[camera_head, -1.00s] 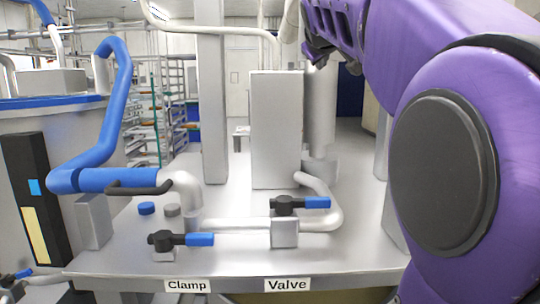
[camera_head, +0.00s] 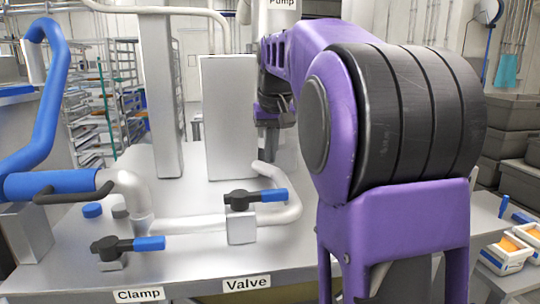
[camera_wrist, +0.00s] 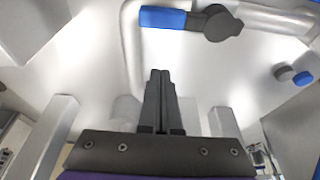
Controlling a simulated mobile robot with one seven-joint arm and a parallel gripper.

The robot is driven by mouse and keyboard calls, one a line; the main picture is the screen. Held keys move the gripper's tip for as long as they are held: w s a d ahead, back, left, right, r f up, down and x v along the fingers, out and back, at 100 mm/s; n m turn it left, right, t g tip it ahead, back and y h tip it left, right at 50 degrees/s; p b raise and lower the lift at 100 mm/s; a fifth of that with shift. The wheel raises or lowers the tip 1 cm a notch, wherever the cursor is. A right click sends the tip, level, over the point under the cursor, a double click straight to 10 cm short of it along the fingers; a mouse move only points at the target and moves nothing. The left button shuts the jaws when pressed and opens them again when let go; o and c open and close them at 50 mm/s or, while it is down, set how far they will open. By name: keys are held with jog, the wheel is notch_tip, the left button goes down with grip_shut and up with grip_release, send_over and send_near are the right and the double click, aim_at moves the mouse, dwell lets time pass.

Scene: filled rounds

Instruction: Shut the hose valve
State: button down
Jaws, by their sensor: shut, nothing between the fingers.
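The hose valve (camera_head: 239,199) is a black knob on a grey block, above the "Valve" label (camera_head: 247,283). Its blue lever (camera_head: 273,194) points right, roughly in line with the pipe section below it. In the wrist view the valve's black body (camera_wrist: 222,23) and blue lever (camera_wrist: 163,17) are at the top, beyond the fingertips. My gripper (camera_wrist: 160,75) is shut and empty, apart from the lever. In the head view my gripper (camera_head: 268,145) is behind the valve, near the back box, partly hidden by my arm.
A clamp with a blue lever (camera_head: 148,244) sits front left, above the "Clamp" label (camera_head: 139,295). A blue hose (camera_head: 50,183) joins the pipe (camera_head: 180,226) at left. A tall grey box (camera_head: 230,115) and a post (camera_head: 157,110) stand behind. Grey bins (camera_head: 508,115) are at right.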

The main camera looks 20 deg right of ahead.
aim_at(275, 192)
jog(key=f, duration=0.2)
jog(key=s+f, duration=0.1)
jog(key=f, duration=0.1)
jog(key=f+b, duration=0.1)
jog(key=f, duration=0.2)
jog(key=shift+s+a, duration=0.15)
jog(key=shift+s, duration=0.1)
jog(key=shift+s+m, duration=0.35)
jog(key=shift+m, duration=0.15)
jog(key=m, duration=0.1)
jog(key=s+m, duration=0.1)
jog(key=s+m+h, duration=0.1)
jog(key=shift+a+g, duration=0.25)
jog(key=shift+g, duration=0.05)
jog(key=s+a+m+g+h, duration=0.2)
jog(key=s+a+m, duration=0.3)
jog(key=m, duration=0.6)
jog(key=shift+s+a+g, duration=0.3)
jog(key=shift+a+g, duration=0.2)
jog(key=shift+a, duration=0.65)
